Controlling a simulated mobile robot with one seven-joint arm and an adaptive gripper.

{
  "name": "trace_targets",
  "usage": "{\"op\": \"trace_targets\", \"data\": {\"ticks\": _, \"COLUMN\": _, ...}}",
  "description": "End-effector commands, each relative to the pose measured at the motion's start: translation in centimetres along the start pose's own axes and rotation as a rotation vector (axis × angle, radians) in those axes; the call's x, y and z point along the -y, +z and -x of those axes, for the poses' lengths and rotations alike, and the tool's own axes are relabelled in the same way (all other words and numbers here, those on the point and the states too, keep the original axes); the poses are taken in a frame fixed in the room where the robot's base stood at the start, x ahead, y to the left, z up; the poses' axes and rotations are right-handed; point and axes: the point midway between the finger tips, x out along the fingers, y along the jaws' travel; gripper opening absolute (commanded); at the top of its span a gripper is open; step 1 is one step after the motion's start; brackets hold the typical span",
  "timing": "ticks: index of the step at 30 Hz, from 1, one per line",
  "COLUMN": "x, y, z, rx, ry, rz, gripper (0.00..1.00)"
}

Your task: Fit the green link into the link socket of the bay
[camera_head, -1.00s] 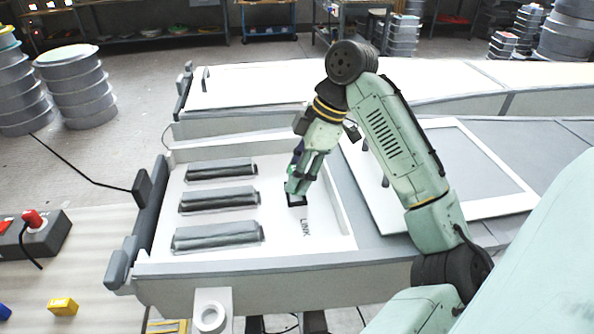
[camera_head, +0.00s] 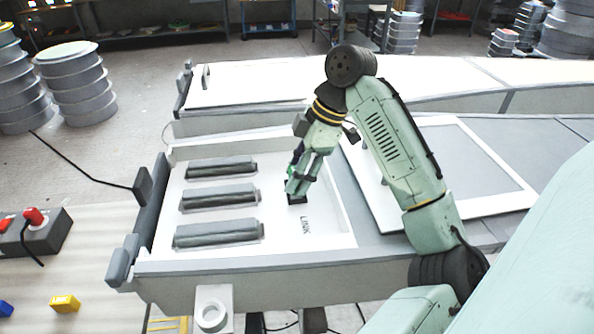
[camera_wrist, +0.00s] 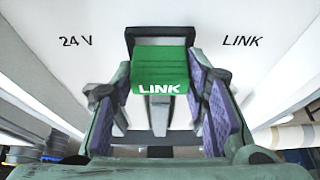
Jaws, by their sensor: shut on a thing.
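The green link (camera_wrist: 160,68), a block marked LINK, is held between the purple pads of my gripper (camera_wrist: 165,90) in the wrist view. Its far end meets the black-edged link socket (camera_wrist: 158,33); I cannot tell how deep it sits. The word LINK is printed on the white bay floor to the right of the socket, and 24 V to the left. In the head view my gripper (camera_head: 298,186) is low over the dark socket (camera_head: 297,199) in the bay (camera_head: 335,225). There the fingers mostly hide the link.
Several grey ribbed bars (camera_head: 219,198) lie in the bay left of my gripper. A framed panel (camera_head: 470,200) lies to the right. A control box with a red knob (camera_head: 35,218) and a yellow block (camera_head: 65,304) are at the left.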

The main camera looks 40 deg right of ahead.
Motion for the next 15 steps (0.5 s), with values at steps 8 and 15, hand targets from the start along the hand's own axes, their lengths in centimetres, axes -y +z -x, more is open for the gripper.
{"op": "trace_targets", "data": {"ticks": 8, "x": 0.00, "y": 0.31, "z": -0.71, "rx": 0.000, "ry": 0.000, "rz": 0.000, "gripper": 0.14}}
{"op": "trace_targets", "data": {"ticks": 15, "x": 0.00, "y": 0.43, "z": -1.00, "rx": 0.001, "ry": 0.001, "rz": 0.000, "gripper": 0.45}}
